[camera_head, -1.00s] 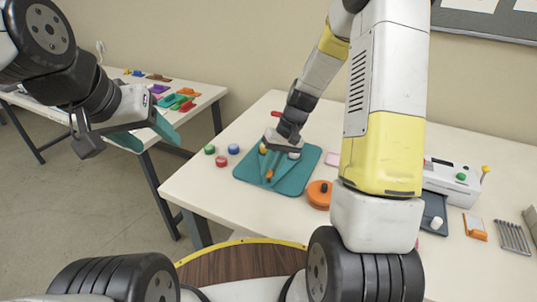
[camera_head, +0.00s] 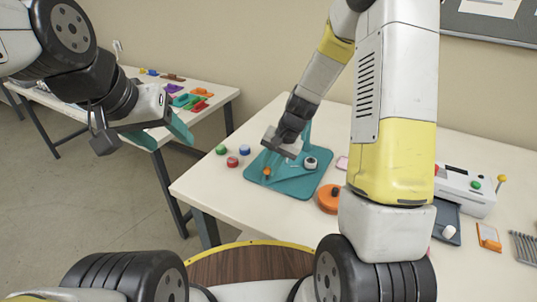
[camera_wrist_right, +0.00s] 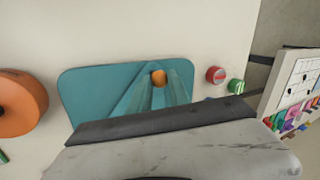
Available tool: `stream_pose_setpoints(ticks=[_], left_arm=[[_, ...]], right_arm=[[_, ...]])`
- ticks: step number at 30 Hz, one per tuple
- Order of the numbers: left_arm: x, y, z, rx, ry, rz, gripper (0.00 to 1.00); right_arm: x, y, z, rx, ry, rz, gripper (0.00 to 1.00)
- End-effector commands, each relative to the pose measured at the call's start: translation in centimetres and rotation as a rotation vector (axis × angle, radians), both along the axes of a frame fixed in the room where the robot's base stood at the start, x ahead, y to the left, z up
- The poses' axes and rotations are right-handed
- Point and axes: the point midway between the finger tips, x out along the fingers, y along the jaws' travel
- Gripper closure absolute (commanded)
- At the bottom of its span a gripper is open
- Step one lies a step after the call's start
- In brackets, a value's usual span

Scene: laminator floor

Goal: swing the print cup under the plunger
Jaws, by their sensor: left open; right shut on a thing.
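A teal press (camera_head: 300,186) stands on the near table, with a flat base and an upright behind my right gripper. A small orange knob (camera_head: 267,171) shows on its near part, also in the right wrist view (camera_wrist_right: 158,77). A round black-and-white piece (camera_head: 310,163) sits to the right on the base; I cannot tell whether it is the print cup. My right gripper (camera_head: 281,147) is over the press, shut on a part that the fingers hide. The plunger is not clearly seen. My left gripper (camera_head: 160,135) is open and empty, away from the press.
Green (camera_head: 221,150), red (camera_head: 232,162) and blue (camera_head: 245,150) round pieces lie left of the press. An orange disc (camera_head: 328,198) is close on its right. A white machine (camera_head: 465,190) stands further right. A second table (camera_head: 215,100) at the back left holds coloured parts.

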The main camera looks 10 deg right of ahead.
Motion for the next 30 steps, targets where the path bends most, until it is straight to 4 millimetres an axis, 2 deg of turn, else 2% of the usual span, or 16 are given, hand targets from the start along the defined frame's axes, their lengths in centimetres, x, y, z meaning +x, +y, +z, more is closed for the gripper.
stream_pose_setpoints(ticks=[18,30], left_arm=[[0.0,0.0,0.0,0.0,0.0,0.0,0.42],[0.0,0.0,0.0,0.0,0.0,0.0,0.42]], right_arm=[[2.3,1.4,0.2,0.0,-0.008,-0.287,1.0],[3.0,1.7,0.2,0.0,-0.007,-0.383,1.0]])
